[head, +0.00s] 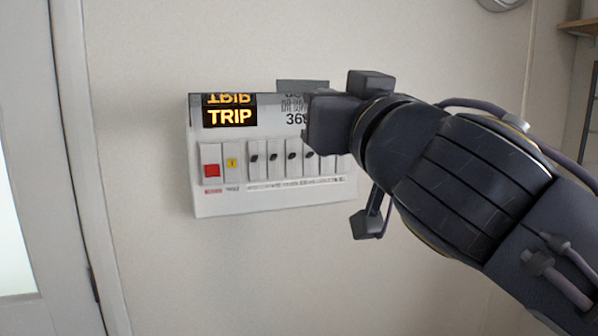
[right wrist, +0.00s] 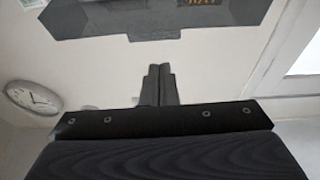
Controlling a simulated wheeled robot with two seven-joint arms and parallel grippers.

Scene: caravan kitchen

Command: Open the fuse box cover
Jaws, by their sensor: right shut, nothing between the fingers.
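The white fuse box (head: 275,200) is on the wall, left of centre in the head view. Its display (head: 230,117) reads TRIP in orange. The smoky cover (head: 265,100) appears swung up along the box's top edge, seen nearly edge-on, with a grey tab (head: 303,86) above it. The display's letters are mirrored in it. In the right wrist view the cover (right wrist: 225,18) spans the top, its tab (right wrist: 153,33) pointing down at the fingers. My right gripper (right wrist: 158,85) is shut and empty, apart from the tab. My right arm hides the box's right part. My left gripper is out of view.
A red switch (head: 211,170), a yellow-marked switch (head: 232,163) and a row of white switches (head: 272,160) are exposed. A door frame (head: 85,170) stands left. A round clock (right wrist: 32,97) hangs on the wall, and a shelf (head: 580,27) is at far right.

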